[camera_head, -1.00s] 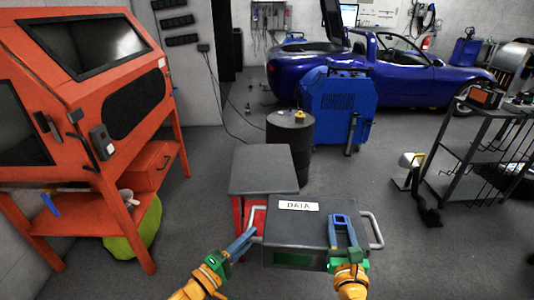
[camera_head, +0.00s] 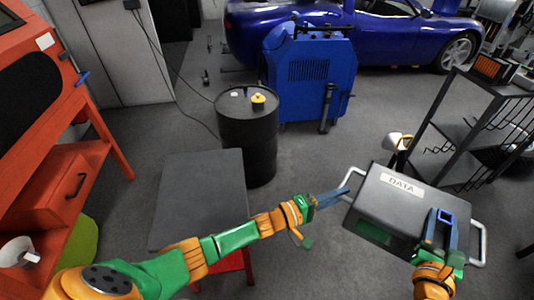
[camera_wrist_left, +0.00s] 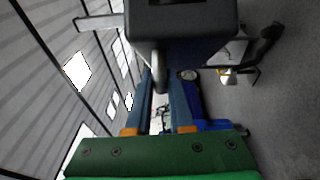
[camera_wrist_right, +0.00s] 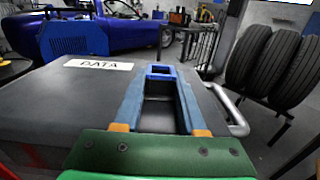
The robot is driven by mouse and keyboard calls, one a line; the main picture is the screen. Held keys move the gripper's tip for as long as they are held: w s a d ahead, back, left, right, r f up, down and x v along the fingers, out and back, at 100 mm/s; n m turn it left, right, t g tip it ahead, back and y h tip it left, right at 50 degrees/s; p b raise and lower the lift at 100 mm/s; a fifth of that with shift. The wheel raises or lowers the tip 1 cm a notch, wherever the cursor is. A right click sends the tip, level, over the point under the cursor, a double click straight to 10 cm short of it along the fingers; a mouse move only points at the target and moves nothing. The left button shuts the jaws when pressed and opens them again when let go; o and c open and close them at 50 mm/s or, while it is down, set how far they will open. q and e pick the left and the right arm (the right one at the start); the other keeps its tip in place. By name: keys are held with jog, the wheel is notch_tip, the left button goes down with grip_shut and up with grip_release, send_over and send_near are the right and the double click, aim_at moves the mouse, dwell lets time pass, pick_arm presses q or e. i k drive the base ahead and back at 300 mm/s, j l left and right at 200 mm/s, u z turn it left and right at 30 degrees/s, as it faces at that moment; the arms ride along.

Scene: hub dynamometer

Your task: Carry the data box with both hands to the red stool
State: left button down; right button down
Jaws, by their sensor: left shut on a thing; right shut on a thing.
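The dark grey data box (camera_head: 410,205) with a DATA label is at the right in the head view, slightly turned. My left gripper (camera_head: 345,192) is shut on its left handle; the left wrist view shows the handle between the fingers (camera_wrist_left: 160,75). The red stool (camera_head: 198,185), with a grey top and red legs, is left of the box. My left arm crosses its front edge.
A black drum (camera_head: 247,140) stands right behind the stool, with a blue machine (camera_head: 305,75) beyond. An orange cabinet (camera_head: 50,185) is at the left. A dark shelf rack (camera_head: 470,125) is behind the box at the right. Floor is clear between stool and box.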

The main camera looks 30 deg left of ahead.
aim_at(201, 190)
jog(key=i+l, duration=0.1)
jog(key=i, duration=0.4)
jog(key=i+l, duration=0.1)
jog(key=i, duration=0.4)
jog(key=i+l, duration=0.1)
jog(key=i, duration=0.4)
jog(key=i+j+u, duration=0.1)
jog(key=i+u, duration=0.15)
jog(key=u, duration=0.15)
jog(key=i+u, duration=0.25)
jog(key=u, duration=0.15)
jog(key=i+l+u, duration=0.1)
jog(key=i+u, duration=0.15)
jog(key=u, duration=0.15)
jog(key=i+l+u, duration=0.15)
jog(key=u, duration=0.25)
jog(key=i+u, duration=0.1)
jog(key=u, duration=2.75)
